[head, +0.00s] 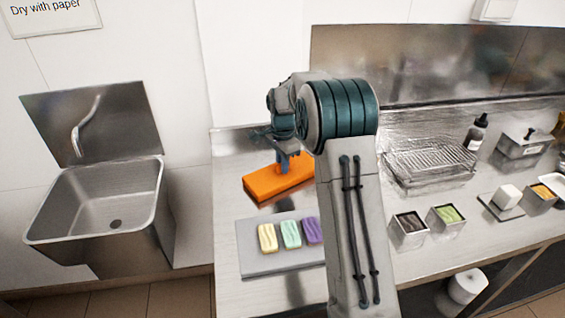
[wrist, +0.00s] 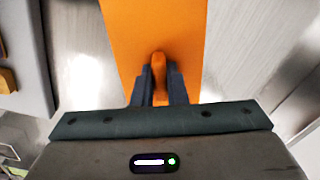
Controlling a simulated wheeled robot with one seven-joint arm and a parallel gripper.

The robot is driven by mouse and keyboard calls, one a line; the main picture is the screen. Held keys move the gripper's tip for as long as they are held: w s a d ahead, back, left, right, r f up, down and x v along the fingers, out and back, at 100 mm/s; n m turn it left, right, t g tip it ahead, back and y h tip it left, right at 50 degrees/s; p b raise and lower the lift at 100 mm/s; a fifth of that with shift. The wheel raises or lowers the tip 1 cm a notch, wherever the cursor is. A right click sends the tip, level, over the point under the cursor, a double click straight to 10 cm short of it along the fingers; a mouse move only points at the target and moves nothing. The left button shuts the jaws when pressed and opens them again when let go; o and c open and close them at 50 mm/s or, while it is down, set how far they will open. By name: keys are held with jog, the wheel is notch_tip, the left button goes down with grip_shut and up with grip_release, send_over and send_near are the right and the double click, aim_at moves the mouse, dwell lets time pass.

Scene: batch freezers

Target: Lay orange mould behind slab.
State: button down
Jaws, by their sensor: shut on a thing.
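The orange mould (head: 268,184) is a flat orange block on the steel counter, behind the grey slab (head: 256,267). I cannot tell whether it rests fully on the counter. My gripper (head: 284,165) is above the mould and shut on a raised orange part on its top. In the wrist view the mould (wrist: 130,35) runs away under my gripper (wrist: 159,88), whose fingers close on the orange grip. The slab (wrist: 28,60) shows at the left edge there. My arm hides the slab's right end and the mould's right end in the head view.
Yellow (head: 267,238), green (head: 291,234) and purple (head: 312,230) bars lie on the slab. A sink (head: 105,205) stands left of the counter. Right of my arm are a wire rack (head: 430,160), small tubs (head: 409,230) and a dark bottle (head: 476,134).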

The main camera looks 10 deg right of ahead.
jog(key=shift+f, duration=0.1)
jog(key=c, duration=1.5)
grip_release()
jog(key=shift+o, duration=0.2)
notch_tip(320, 180, up, 12)
jog(key=s+r+n, duration=0.3)
jog(key=s+r, duration=0.1)
jog(key=s, duration=0.3)
jog(key=s+f+n+t, duration=0.1)
jog(key=s+f+n, duration=0.1)
jog(key=s, duration=0.7)
jog(key=s+f+n+t, duration=0.1)
jog(key=s+f+n, duration=0.1)
jog(key=s+n, duration=0.3)
jog(key=s+f+n+t, duration=0.1)
jog(key=s+f+n, duration=0.1)
jog(key=s, duration=1.2)
jog(key=shift+n+b, duration=0.3)
jog(key=shift+n, duration=0.6)
